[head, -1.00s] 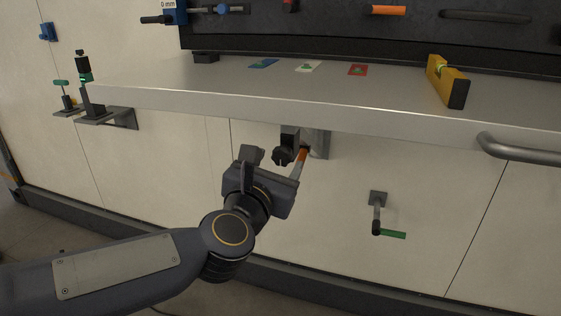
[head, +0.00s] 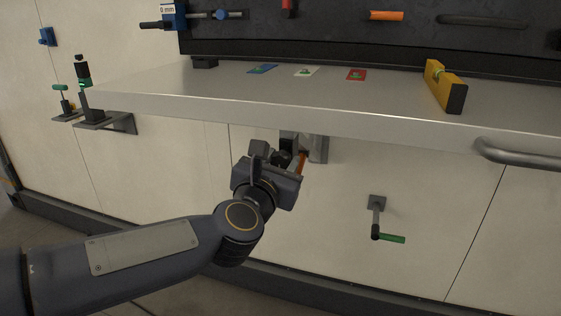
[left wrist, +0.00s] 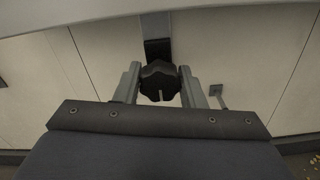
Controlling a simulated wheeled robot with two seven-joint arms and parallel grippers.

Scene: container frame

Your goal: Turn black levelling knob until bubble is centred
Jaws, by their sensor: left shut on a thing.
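The black levelling knob (left wrist: 160,82) sits under the shelf on a dark bracket. In the left wrist view it lies between the two grey fingers of my left gripper (left wrist: 160,88), which is shut on it. In the head view my left gripper (head: 282,164) covers most of the knob (head: 281,158). The yellow spirit level (head: 446,86) lies on the shelf (head: 230,88) towards the right, with a greenish vial on its top. The bubble is too small to make out. My right gripper is in neither view.
An orange part (head: 302,162) shows right beside the left gripper under the shelf. A crank with a green handle (head: 390,238) is on the wall lower right. A grey rail (head: 515,153) runs along the shelf front at right. Small coloured cards (head: 306,71) lie on the shelf.

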